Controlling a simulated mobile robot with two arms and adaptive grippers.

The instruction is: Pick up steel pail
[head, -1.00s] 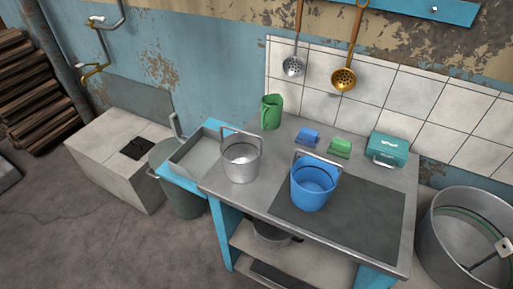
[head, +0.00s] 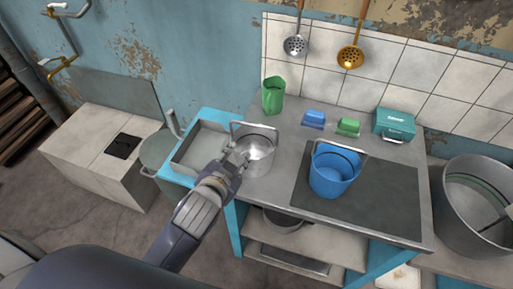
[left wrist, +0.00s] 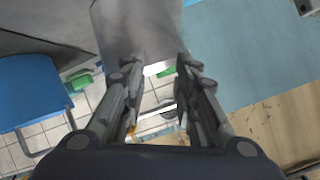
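The steel pail (head: 257,158) stands upright on the left part of the metal worktop, with its handle raised. My left gripper (head: 236,158) is at the pail's near left side in the head view and overlaps part of it. In the left wrist view the gripper (left wrist: 161,62) has its two fingers apart, and the grey pail wall (left wrist: 135,22) shows beyond and between the tips. I cannot tell whether a finger touches the pail. My right gripper is in neither view.
A blue pail (head: 331,176) stands right of the steel pail on a dark mat (head: 392,195). A green jug (head: 273,96), a blue sponge (head: 314,119), a green sponge (head: 348,127) and a teal box (head: 394,125) stand behind. A shallow tray (head: 199,145) is at the left.

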